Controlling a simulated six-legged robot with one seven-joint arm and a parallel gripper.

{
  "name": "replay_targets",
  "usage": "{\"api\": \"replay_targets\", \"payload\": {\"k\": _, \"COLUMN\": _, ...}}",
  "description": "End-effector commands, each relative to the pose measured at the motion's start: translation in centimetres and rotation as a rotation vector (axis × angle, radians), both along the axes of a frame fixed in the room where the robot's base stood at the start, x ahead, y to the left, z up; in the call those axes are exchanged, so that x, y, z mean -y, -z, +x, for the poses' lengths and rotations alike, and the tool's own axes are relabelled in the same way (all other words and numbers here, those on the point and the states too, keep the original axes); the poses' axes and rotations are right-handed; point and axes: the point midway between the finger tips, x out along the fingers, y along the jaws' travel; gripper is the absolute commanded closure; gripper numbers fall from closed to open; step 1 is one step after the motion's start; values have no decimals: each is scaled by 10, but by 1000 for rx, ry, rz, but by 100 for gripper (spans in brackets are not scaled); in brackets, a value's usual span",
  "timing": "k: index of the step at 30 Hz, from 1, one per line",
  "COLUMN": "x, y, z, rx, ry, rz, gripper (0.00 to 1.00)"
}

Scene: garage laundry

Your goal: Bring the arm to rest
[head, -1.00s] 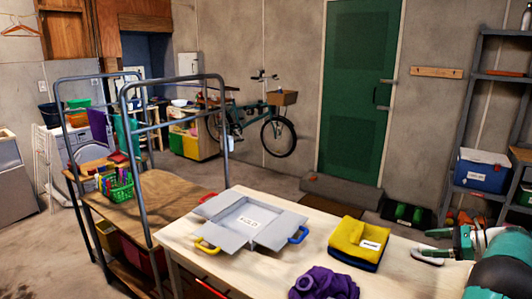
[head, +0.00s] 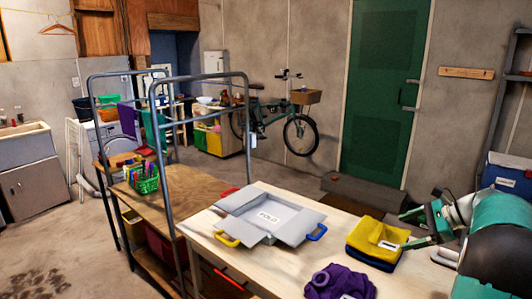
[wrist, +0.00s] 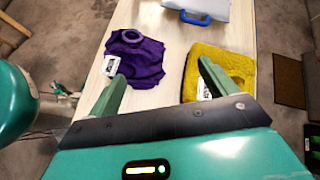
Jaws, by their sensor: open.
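My gripper (head: 408,228) is at the right in the head view, open and empty, above the right part of the wooden table (head: 212,246). A purple cloth (head: 338,282) lies crumpled at the table's front. A folded yellow cloth (head: 376,238) on a dark blue one lies close to the fingers in the head view. In the wrist view the purple cloth (wrist: 137,62) is beyond the left finger and the yellow cloth (wrist: 218,62) is by the right finger.
A grey folding board (head: 237,203) with yellow and blue handles lies on the table. A cart with tall metal rails (head: 168,200) and a green basket (head: 144,180) stands to the left. A blue cooler (head: 507,172) is at the right. Open floor (head: 50,240) lies at the left.

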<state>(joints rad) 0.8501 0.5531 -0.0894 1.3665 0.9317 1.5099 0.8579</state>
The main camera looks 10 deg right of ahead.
Motion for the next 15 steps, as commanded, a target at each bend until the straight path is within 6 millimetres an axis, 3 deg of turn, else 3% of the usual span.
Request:
{"api": "replay_targets", "payload": {"k": 1, "x": -29, "y": -14, "z": 2, "rx": 10, "ry": -58, "rz": -61, "gripper": 15}}
{"api": "replay_targets", "payload": {"k": 6, "x": -111, "y": -36, "z": -7, "rx": 40, "ry": -256, "rz": -264, "gripper": 15}}
{"api": "replay_targets", "payload": {"k": 15, "x": -234, "y": -55, "z": -58, "rx": 139, "ry": -639, "rz": -626, "gripper": 15}}
